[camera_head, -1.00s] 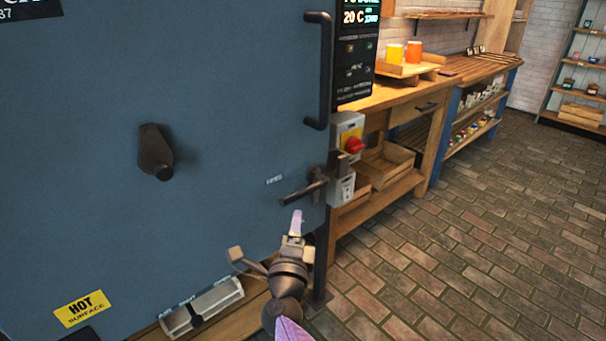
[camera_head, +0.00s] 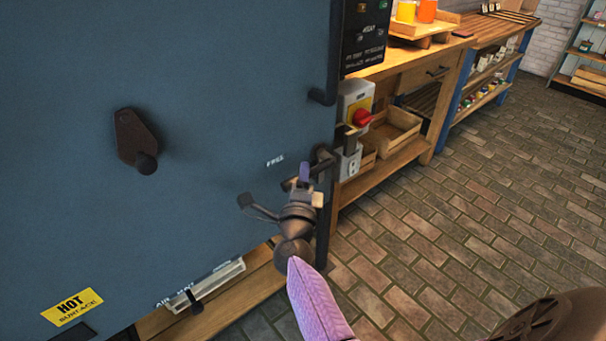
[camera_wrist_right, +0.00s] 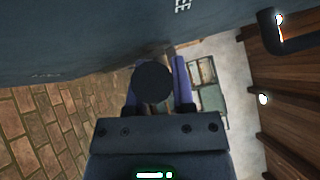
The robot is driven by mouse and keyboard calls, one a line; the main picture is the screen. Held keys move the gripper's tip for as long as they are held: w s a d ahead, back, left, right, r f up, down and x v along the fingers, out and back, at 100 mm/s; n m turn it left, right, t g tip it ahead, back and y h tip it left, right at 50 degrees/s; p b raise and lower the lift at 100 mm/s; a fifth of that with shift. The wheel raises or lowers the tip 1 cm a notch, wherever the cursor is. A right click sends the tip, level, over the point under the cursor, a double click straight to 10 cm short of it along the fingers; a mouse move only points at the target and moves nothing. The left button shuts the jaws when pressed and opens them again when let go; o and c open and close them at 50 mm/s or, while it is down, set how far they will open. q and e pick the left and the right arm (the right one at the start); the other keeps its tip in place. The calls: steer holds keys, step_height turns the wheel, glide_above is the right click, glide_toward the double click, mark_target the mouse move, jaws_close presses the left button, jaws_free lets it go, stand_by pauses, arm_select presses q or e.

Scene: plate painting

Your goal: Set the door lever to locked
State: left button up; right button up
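The dark door lever (camera_head: 322,160) is at the right edge of the blue door (camera_head: 220,100). It slants down and left from its pivot, below a small label that reads FREE. My right gripper (camera_head: 303,178), with purple fingers, is at the lever's free end and partly hides it. In the right wrist view the two fingers stand apart. A dark round end (camera_wrist_right: 152,82), apparently the lever's, shows between them. I cannot tell whether the fingers touch it. My left gripper is not in view.
A switch box with a red knob (camera_head: 361,118) is just right of the lever, with an outlet below. A dark knob (camera_head: 138,142) and a slider panel (camera_head: 205,284) are on the door. Brick floor (camera_head: 450,220) lies open at right.

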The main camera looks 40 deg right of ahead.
jaws_close()
stand_by(0.4)
stand_by(0.4)
